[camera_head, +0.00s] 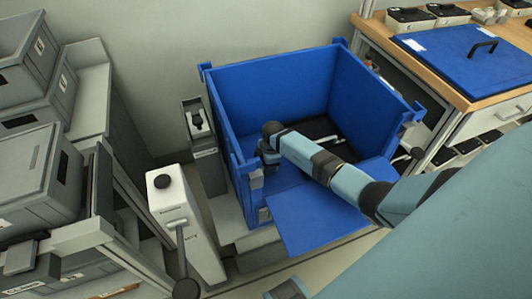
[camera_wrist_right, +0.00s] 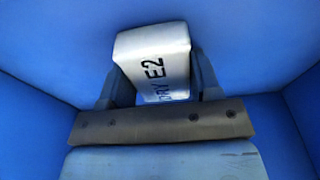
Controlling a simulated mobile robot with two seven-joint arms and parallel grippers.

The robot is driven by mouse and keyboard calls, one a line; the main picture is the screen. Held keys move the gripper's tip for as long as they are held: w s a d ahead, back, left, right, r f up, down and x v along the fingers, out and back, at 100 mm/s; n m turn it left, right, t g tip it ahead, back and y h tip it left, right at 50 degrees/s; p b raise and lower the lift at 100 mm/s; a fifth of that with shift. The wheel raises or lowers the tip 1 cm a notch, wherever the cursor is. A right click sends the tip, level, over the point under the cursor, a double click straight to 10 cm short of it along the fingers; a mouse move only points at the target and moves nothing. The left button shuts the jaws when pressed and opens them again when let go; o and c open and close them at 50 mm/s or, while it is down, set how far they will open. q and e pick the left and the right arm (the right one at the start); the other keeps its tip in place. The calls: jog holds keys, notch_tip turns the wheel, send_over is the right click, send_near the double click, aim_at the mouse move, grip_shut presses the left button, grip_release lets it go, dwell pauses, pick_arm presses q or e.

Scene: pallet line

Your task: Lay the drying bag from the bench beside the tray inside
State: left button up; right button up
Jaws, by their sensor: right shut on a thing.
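The white drying bag (camera_wrist_right: 153,58), with dark lettering that reads "E2" and part of "DRY", is between the fingers of my right gripper (camera_wrist_right: 155,88) in the right wrist view. The gripper is shut on it, with blue surfaces all around. In the head view my right arm reaches over the lowered front flap into the blue crate (camera_head: 285,85). My right gripper (camera_head: 267,158) is near the crate's left wall, and I cannot make out the bag there. A black tray (camera_head: 318,128) lies in the crate, partly hidden by my arm.
A wooden bench (camera_head: 375,28) with a blue lid (camera_head: 465,52) and several dark-topped boxes stands at the right. Grey bins (camera_head: 35,180) stand on a rack at the left. A white post (camera_head: 180,220) with a black knob stands left of the crate.

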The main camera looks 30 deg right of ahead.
jog(key=o, duration=0.8)
jog(key=shift+f, duration=0.1)
pick_arm(q)
jog(key=shift+f, duration=0.15)
pick_arm(e)
jog(key=shift+o, duration=0.6)
pick_arm(q)
jog(key=p, duration=0.2)
jog(key=shift+s+a+r+p, duration=0.15)
jog(key=shift+s+r+p, duration=0.05)
jog(key=shift+p, duration=0.2)
pick_arm(e)
notch_tip(320, 180, up, 12)
jog(key=d, duration=0.1)
jog(key=shift+s+d, duration=0.2)
jog(key=shift+d, duration=0.15)
pick_arm(q)
jog(key=shift+r, duration=0.2)
